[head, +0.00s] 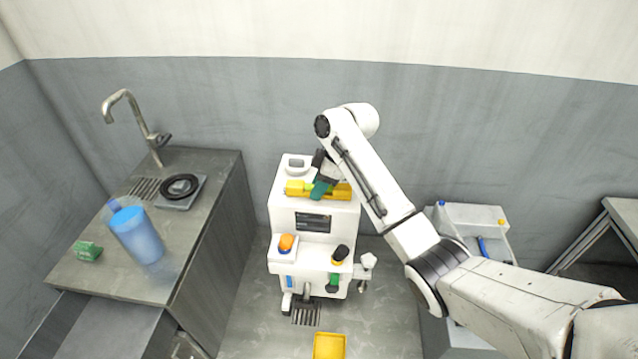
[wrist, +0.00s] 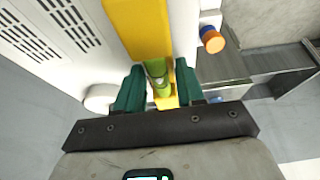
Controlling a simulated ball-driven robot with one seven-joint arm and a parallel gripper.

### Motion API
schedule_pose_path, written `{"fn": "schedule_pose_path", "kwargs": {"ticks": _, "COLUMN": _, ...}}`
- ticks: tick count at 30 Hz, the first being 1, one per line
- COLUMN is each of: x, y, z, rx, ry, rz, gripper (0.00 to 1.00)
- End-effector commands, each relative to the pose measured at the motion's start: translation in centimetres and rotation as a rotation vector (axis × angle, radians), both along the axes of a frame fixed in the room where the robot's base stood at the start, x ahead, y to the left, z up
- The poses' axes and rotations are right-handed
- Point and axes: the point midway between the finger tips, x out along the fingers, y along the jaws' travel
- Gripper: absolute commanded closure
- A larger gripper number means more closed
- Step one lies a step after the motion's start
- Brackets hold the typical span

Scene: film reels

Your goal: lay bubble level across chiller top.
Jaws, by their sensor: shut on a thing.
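The yellow bubble level (head: 299,188) lies crosswise, left to right, at the top of the white chiller (head: 328,237) in the head view. I cannot tell whether it touches the top or hovers just above it. My gripper (head: 321,187), with green fingers, is shut on the level near its middle. In the wrist view the level (wrist: 138,27) runs between the fingers of my gripper (wrist: 160,84), with its green vial (wrist: 157,75) showing between them. My fingers hide part of the level.
A grey counter (head: 215,190) with a tap, a blue translucent jug (head: 137,236) and a green box (head: 87,251) stands left. A white cart (head: 470,214) stands right, behind my arm. A yellow tray (head: 329,346) lies on the floor in front.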

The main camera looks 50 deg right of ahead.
Motion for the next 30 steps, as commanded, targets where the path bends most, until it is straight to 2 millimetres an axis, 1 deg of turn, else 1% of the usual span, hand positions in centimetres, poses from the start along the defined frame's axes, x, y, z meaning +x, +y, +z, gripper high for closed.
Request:
{"fn": "schedule_pose_path", "kwargs": {"ticks": 9, "x": 0.0, "y": 0.0, "z": -0.3, "rx": 0.0, "ry": -0.001, "rz": 0.0, "gripper": 0.96}}
{"fn": "schedule_pose_path", "kwargs": {"ticks": 10, "x": 0.0, "y": 0.0, "z": -0.3, "rx": 0.0, "ry": -0.001, "rz": -0.001, "gripper": 0.61}}
{"fn": "schedule_pose_path", "kwargs": {"ticks": 18, "x": 0.0, "y": 0.0, "z": -0.3, "rx": 0.0, "ry": 0.0, "rz": -0.001, "gripper": 0.36}}
{"fn": "schedule_pose_path", "kwargs": {"ticks": 25, "x": 0.0, "y": 0.0, "z": -0.2, "rx": 0.0, "ry": 0.0, "rz": -0.001, "gripper": 0.36}}
{"fn": "schedule_pose_path", "kwargs": {"ticks": 28, "x": -0.1, "y": -0.1, "z": 0.3, "rx": -0.001, "ry": -0.002, "rz": -0.002, "gripper": 0.36}}
{"fn": "schedule_pose_path", "kwargs": {"ticks": 30, "x": -0.3, "y": -0.3, "z": 1.1, "rx": -0.002, "ry": -0.004, "rz": -0.002, "gripper": 0.36}}
